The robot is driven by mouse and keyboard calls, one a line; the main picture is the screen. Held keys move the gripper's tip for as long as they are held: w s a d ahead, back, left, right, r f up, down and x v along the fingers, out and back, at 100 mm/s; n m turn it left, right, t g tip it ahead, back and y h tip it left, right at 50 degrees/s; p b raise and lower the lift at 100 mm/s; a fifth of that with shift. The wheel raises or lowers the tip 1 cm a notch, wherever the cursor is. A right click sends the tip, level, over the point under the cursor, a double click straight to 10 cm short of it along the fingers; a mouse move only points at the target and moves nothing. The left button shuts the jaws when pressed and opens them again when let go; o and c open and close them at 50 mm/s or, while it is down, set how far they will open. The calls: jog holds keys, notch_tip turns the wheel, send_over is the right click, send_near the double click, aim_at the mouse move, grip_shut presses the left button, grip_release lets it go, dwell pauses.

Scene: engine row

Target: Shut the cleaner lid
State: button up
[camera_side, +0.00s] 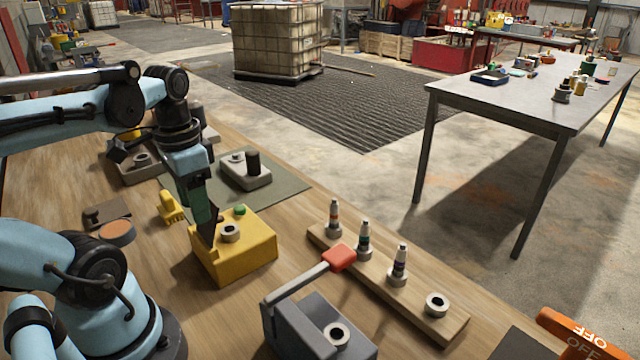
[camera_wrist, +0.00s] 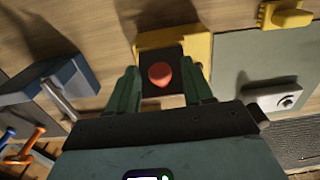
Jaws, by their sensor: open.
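The yellow box (camera_side: 245,262), which looks like the cleaner, stands on the wooden bench with a grey socket and a green button on top. In the wrist view the yellow box (camera_wrist: 200,45) lies beyond my gripper. A dark panel (camera_wrist: 150,85) with a red round knob (camera_wrist: 160,74) shows against it, apparently the raised lid. My gripper (camera_wrist: 160,88) is open, with one green finger on each side of the knob. In the side view my gripper (camera_side: 207,232) is down at the box's left edge. The exposed socket suggests an open lid. Contact with the lid cannot be told.
A grey lever device (camera_side: 318,330) with a red handle (camera_side: 339,257) stands front right of the box. A wooden rack (camera_side: 425,318) holds several sockets, three with plugs. A yellow brush (camera_side: 171,208) lies left. A grey block (camera_side: 245,172) sits on the mat (camera_side: 290,190) behind.

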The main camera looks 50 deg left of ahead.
aim_at(211, 202)
grip_shut()
jog(key=shift+w, duration=0.15)
dwell(0.4)
jog(key=shift+w+g, duration=0.85)
jog(key=shift+g, duration=0.35)
jog(key=shift+w+f+g, duration=0.25)
jog(key=shift+w+g, duration=0.5)
jog(key=shift+g, duration=0.45)
grip_release()
